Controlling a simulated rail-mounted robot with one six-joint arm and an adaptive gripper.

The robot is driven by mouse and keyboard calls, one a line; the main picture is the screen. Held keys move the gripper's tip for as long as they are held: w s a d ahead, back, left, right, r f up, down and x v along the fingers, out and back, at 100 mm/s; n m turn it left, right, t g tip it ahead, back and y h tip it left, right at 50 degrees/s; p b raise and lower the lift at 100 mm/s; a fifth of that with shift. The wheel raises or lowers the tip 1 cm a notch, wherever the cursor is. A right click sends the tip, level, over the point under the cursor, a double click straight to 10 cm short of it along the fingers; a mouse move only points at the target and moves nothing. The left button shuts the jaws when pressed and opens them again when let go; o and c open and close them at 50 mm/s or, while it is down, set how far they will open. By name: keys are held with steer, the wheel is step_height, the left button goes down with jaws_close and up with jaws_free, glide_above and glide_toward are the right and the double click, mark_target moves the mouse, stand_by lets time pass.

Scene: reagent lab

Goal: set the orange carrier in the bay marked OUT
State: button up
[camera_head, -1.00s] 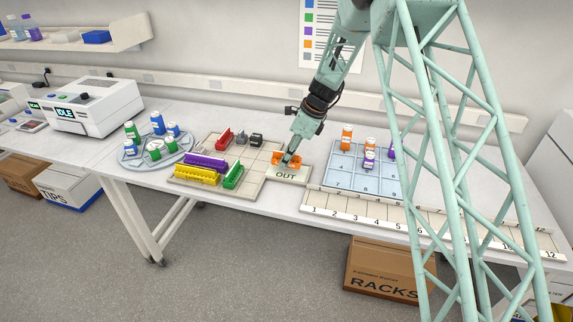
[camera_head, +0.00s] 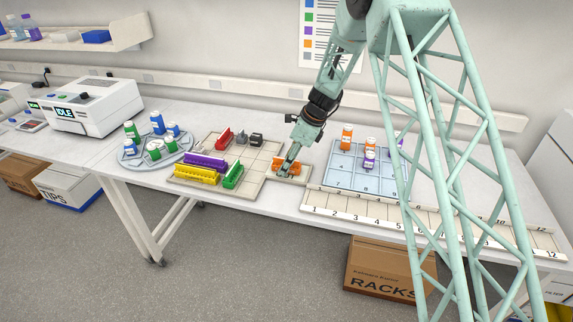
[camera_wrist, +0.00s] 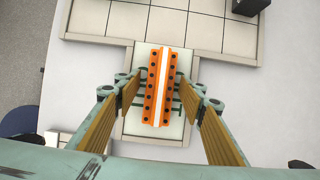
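In the wrist view the carrier (camera_wrist: 167,88), with two rows of dark holes and a pale middle strip, lies lengthwise over the plate and looks slightly turned. Dark OUT lettering shows only in part at its sides. My gripper (camera_wrist: 159,80) is open with one finger on each side of the carrier. Whether that fingertip touches is unclear.
Yellow (camera_head: 197,176), purple (camera_head: 205,161), green (camera_head: 233,175) and red (camera_head: 224,138) carriers stand on the beige tray to the left. A blue numbered grid (camera_head: 350,183) with bottles is at right. A numbered rail (camera_head: 370,212) runs along the front.

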steer(key=shift+r, duration=0.15)
steer(key=p+v, duration=0.1)
steer(key=v, duration=1)
steer(key=shift+d+r, duration=0.1)
steer(key=shift+d, duration=0.05)
steer(key=shift+s+d+r, duration=0.1)
steer(key=shift+d+r, duration=0.05)
steer(key=shift+r, duration=0.15)
stand_by(0.8)
